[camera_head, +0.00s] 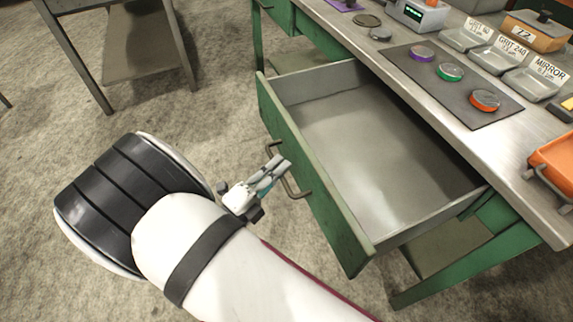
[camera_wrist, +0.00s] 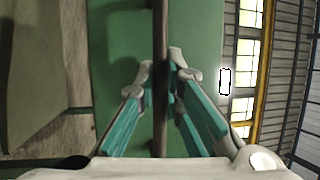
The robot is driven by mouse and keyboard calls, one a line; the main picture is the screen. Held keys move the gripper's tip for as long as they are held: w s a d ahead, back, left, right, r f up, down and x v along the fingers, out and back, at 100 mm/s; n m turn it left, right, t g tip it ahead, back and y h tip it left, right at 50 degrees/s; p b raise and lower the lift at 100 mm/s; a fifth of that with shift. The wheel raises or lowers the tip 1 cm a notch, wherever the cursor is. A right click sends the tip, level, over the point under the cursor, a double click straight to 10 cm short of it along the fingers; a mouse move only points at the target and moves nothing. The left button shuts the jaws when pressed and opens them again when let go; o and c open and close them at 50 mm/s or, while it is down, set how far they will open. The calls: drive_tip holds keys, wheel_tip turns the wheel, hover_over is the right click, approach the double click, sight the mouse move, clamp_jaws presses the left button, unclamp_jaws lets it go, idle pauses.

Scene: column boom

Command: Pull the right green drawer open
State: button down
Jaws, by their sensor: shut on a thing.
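The right green drawer (camera_head: 304,180) stands well out from the workbench in the head view, and its grey inside (camera_head: 375,150) looks empty. A dark bar handle (camera_head: 302,193) is fixed to its green front. My gripper (camera_head: 279,168) is at this handle. In the wrist view my gripper (camera_wrist: 163,85) has its fingers on both sides of the handle (camera_wrist: 160,40), shut on it. The drawer front (camera_wrist: 115,60) fills the space behind the fingers. Part of the handle is hidden by the fingers in the head view.
The workbench top (camera_head: 545,200) carries a dark mat (camera_head: 440,85) with several coloured discs, labelled grey trays (camera_head: 535,82) and an orange bin (camera_head: 555,160). Another green drawer (camera_head: 318,38) is farther left. A grey table (camera_head: 70,8) stands at upper left. The floor (camera_head: 60,150) in front is clear.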

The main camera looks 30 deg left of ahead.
drive_tip(key=shift+f, duration=0.1)
drive_tip(key=c, duration=1.7)
unclamp_jaws()
